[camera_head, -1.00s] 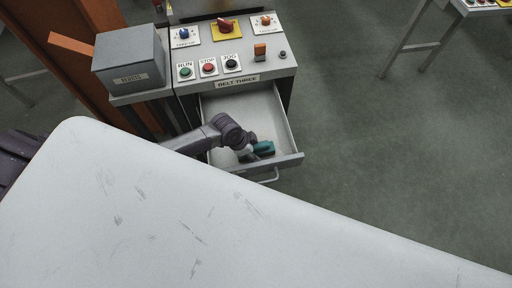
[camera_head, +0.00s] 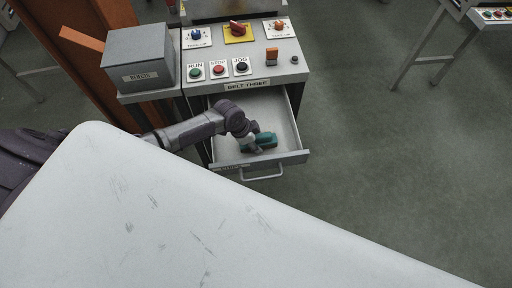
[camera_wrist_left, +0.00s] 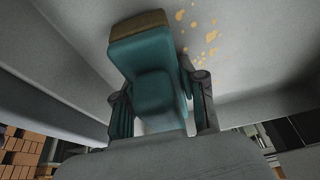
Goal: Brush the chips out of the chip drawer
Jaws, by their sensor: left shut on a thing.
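The chip drawer (camera_head: 291,159) is pulled open under the console labelled BELT THREE. My left gripper (camera_head: 254,145) reaches over the drawer's left wall and is inside it. It is shut on a teal brush (camera_head: 265,139), with one finger on each side in the left wrist view (camera_wrist_left: 160,112). The brush (camera_wrist_left: 148,62) has a tan bristle edge at its far end. Tan chips (camera_wrist_left: 196,32) lie scattered on the drawer floor to the right of the brush in the left wrist view. Chips are too small to make out in the head view. My right gripper is not in view.
The console (camera_head: 240,62) above the drawer carries buttons and knobs. A grey box (camera_head: 138,58) stands at its left. A large pale surface (camera_head: 190,220) fills the foreground. The floor to the right of the drawer is open, with another table (camera_head: 440,35) at the back.

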